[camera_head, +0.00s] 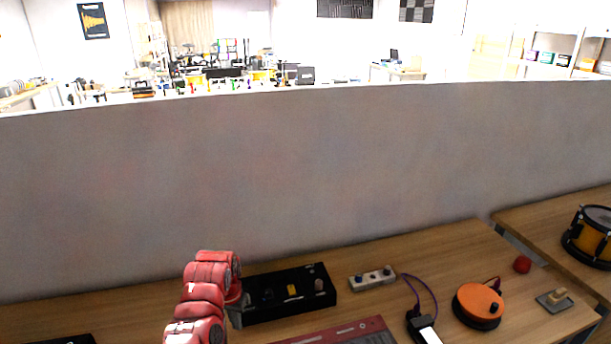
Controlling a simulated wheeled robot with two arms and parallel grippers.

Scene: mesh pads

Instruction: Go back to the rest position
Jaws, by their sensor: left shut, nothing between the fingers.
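My left arm, red, rises from the bottom edge left of centre. My left gripper (236,316) points down at the left end of a black box with knobs (285,295) on the wooden table (120,312). The gripper is shut and holds nothing. Its fingertips are small and partly hidden, so I cannot tell whether they touch the box. My right gripper is not in view.
A drum (592,236) stands far right. A grey wall (300,170) runs behind.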

